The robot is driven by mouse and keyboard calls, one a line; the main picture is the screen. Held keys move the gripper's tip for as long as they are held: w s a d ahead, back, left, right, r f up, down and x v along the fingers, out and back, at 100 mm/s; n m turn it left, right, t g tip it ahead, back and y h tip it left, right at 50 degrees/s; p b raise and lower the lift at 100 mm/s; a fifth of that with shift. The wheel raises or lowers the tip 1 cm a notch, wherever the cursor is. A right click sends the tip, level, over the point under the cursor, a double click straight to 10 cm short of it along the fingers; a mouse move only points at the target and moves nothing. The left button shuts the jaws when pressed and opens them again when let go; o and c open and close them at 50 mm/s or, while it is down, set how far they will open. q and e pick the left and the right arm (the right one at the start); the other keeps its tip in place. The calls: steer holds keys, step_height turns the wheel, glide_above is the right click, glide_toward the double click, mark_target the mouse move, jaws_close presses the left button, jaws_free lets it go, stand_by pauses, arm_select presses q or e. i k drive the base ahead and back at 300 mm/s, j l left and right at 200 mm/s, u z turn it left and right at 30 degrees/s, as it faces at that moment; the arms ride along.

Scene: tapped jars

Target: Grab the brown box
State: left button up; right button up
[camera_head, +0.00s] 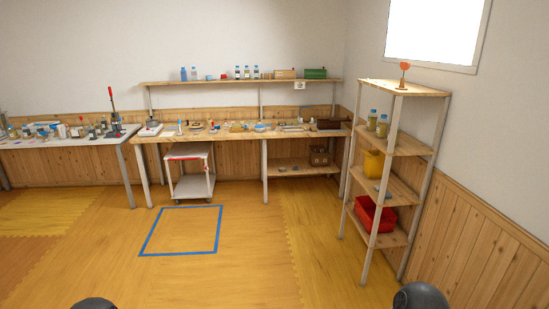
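Several box-like things are brown. A brown box (320,157) sits on the low shelf under the right part of the workbench. A dark brown case (329,124) lies on the benchtop at its right end. A lighter tan box (285,74) stands on the wall shelf. I cannot tell which one the task names. All are across the room from me. Neither gripper is in view; only dark rounded parts, likely of my own arms, show at the bottom edge.
The wooden workbench (225,136) stands along the far wall. A white cart (190,188) is under it. A shelf rack (412,146) with jars and a red bin (367,215) stands at right. Blue tape (180,253) outlines a rectangle on the clear floor.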

mark_target(321, 125)
steer(key=i, duration=2)
steer(key=i+z, duration=0.2)
steer(key=i, duration=0.45)
steer(key=i+z, duration=0.25)
steer(key=i, duration=0.45)
steer(key=i+j+z, duration=0.2)
steer(key=i, duration=0.4)
steer(key=i+z, duration=0.15)
steer(key=i, duration=0.4)
steer(key=i+j+z, duration=0.15)
steer(key=i, duration=0.4)
steer(key=i+j+u, duration=0.15)
steer(key=i+u, duration=0.1)
steer(key=i, duration=0.3)
steer(key=j, duration=0.1)
